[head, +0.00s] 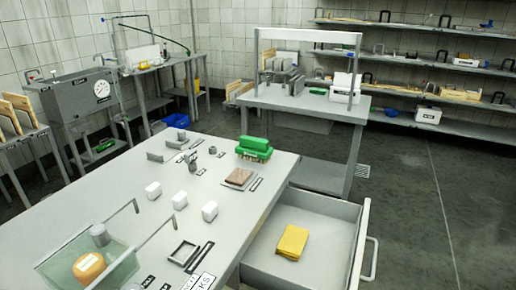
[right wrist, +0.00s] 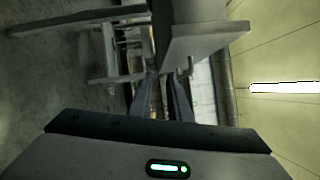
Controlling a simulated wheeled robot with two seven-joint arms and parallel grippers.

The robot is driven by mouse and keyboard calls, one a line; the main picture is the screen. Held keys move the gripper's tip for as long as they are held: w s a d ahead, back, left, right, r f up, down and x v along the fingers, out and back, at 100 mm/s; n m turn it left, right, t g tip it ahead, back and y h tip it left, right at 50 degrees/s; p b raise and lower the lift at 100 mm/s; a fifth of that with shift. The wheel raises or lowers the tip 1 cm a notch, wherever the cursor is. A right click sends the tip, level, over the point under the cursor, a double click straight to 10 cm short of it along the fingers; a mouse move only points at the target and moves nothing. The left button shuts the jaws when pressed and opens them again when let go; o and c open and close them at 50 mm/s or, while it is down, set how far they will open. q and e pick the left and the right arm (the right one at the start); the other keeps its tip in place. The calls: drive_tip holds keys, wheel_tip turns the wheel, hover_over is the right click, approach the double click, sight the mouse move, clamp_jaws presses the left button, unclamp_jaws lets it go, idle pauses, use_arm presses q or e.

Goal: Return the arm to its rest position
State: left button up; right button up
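My right gripper (right wrist: 162,78) shows in the right wrist view. Its two dark fingers stand apart with a gap between them, and nothing is held in the gap. Neither gripper nor arm shows in the head view, and my left gripper is in no frame. The right wrist view is turned on its side, with grey benches or shelves beyond the fingers and a bright ceiling lamp (right wrist: 285,87) at the right.
A grey table (head: 130,225) holds a glass-walled tank (head: 60,255) with an orange cheese wheel (head: 90,267), white blocks (head: 153,190) and a green brush (head: 254,148). An open drawer (head: 325,215) with a yellow cloth (head: 292,242) juts right. Floor (head: 430,200) beyond is clear.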

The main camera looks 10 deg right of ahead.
drive_tip(key=a+f+n+g+y+p, duration=0.2)
drive_tip(key=a+f+n+g, duration=0.15)
drive_tip(key=f+n, duration=0.35)
drive_tip(key=a+f+n+g+y+p, duration=0.25)
drive_tip(key=a+f+n, duration=0.3)
drive_tip(key=f, duration=0.45)
use_arm(q)
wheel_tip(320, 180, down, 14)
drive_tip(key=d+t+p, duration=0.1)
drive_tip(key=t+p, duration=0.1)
drive_tip(key=p, duration=0.2)
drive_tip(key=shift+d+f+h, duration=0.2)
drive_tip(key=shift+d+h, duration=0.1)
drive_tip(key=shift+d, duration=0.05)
use_arm(e)
drive_tip(key=s+a+f+n+g, duration=0.2)
drive_tip(key=s+f+n+g, duration=0.2)
drive_tip(key=f, duration=0.4)
drive_tip(key=s+a+f+n+g, duration=0.1)
drive_tip(key=s+f+n+g, duration=0.2)
drive_tip(key=s+f+n, duration=0.2)
wheel_tip(320, 180, down, 4)
drive_tip(key=n, duration=0.3)
drive_tip(key=shift+s+a+f+g+h, duration=0.25)
drive_tip(key=shift+s+a+g+h, duration=0.1)
drive_tip(key=shift+s+g, duration=0.05)
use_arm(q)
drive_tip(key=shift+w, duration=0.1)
use_arm(e)
drive_tip(key=shift+d, duration=0.1)
